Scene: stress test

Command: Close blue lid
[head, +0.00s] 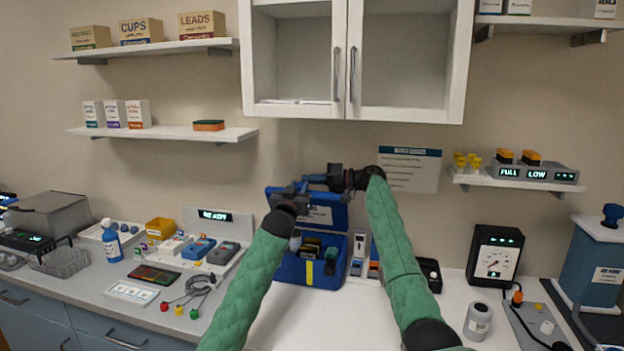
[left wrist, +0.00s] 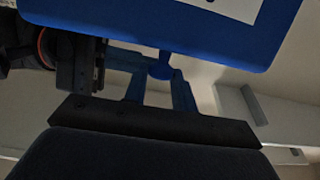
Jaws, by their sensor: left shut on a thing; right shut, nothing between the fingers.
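The blue lid (head: 328,216) stands raised at the back of a blue box (head: 290,270), which is open. A pale label is on the lid's face. The lid (left wrist: 170,25) fills the top of the left wrist view, with part of the label. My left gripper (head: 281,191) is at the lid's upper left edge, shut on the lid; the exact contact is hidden. My right gripper (head: 304,183) is shut and empty, reaching in from the right just above the lid's top edge, close to the left gripper. Small dark and yellow items show inside the box.
A wall cabinet (head: 350,60) hangs above the arms. A grey device tray (head: 222,259) is left of the box, and small upright packs (head: 359,254) stand right of it. The white counter in front is clear.

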